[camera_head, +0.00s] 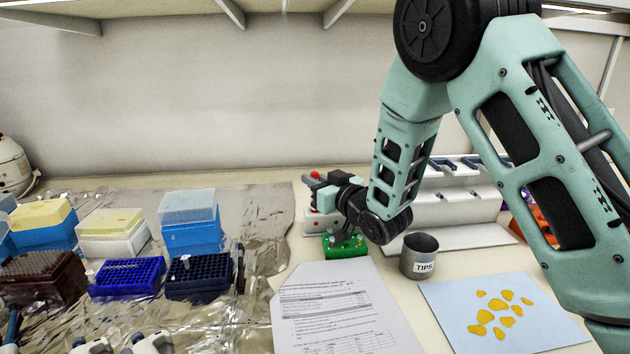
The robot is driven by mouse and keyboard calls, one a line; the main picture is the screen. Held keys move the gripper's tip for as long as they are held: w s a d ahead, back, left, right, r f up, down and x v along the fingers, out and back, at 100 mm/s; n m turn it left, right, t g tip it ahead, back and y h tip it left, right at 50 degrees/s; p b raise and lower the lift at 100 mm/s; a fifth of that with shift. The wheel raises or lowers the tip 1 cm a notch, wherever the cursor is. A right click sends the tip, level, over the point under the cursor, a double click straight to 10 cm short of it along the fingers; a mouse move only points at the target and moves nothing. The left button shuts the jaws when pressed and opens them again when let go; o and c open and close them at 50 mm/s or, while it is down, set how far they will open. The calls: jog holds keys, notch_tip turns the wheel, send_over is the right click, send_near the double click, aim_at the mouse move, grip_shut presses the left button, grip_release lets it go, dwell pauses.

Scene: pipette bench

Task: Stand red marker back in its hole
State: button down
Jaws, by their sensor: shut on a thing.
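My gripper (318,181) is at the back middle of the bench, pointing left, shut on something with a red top. This looks like the red marker (314,175); only its red end shows clearly between the fingers. Its lower part is hidden or too small to make out. A white block (322,224) stands below the gripper, partly covered by it, with a small red spot at its left. I cannot tell whether the marker touches this block. A green rack (345,246) with small items on top sits just in front of the white block.
A metal TIPS cup (419,258) stands right of the green rack. A printed sheet (340,310) and a blue sheet with yellow pieces (500,315) lie in front. Blue tip racks (126,278) and tip boxes (190,238) fill the left. A white stand (455,207) is behind my arm.

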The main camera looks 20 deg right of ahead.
jog(key=shift+f, duration=0.2)
jog(key=c, duration=1.3)
grip_release()
jog(key=shift+c, duration=0.2)
jog(key=p+v, duration=0.5)
jog(key=v, duration=0.6)
jog(key=shift+s+d+r, duration=0.2)
jog(key=shift+s+r, duration=0.05)
jog(key=shift+s, duration=0.1)
jog(key=shift+s+p, duration=0.1)
jog(key=shift+p, duration=0.75)
